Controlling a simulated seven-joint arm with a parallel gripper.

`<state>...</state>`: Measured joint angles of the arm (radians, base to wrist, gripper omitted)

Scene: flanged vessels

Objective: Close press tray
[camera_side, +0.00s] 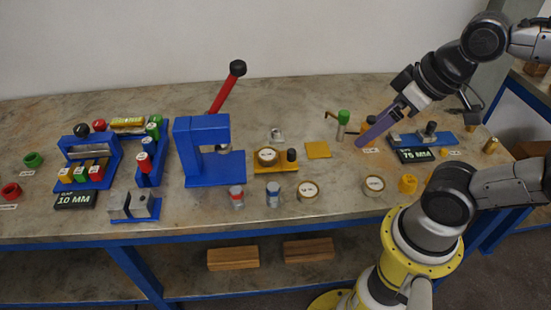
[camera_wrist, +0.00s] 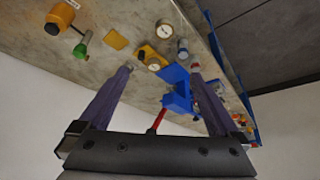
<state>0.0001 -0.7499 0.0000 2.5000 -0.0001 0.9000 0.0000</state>
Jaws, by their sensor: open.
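The blue press (camera_side: 201,150) stands left of centre on the bench, its red lever (camera_side: 223,95) with a black knob tilted up to the right. The yellow press tray (camera_side: 290,168) sits out to the right of the press frame, at the end of its blue base. It carries a round disc with a pale label (camera_side: 267,156) and a dark knob (camera_side: 291,155). My gripper (camera_side: 362,143) is above the bench to the right of the tray, apart from it. In the wrist view my gripper (camera_wrist: 160,69) is open and empty, with the press (camera_wrist: 178,97) and tray (camera_wrist: 145,50) beyond the fingers.
A yellow plate (camera_side: 318,150) lies between the tray and my gripper. A green-topped post (camera_side: 343,120) with a side rod stands close to my fingers. Labelled discs (camera_side: 308,190) and small cylinders (camera_side: 273,194) sit in front. A blue fixture (camera_side: 440,137) is at right.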

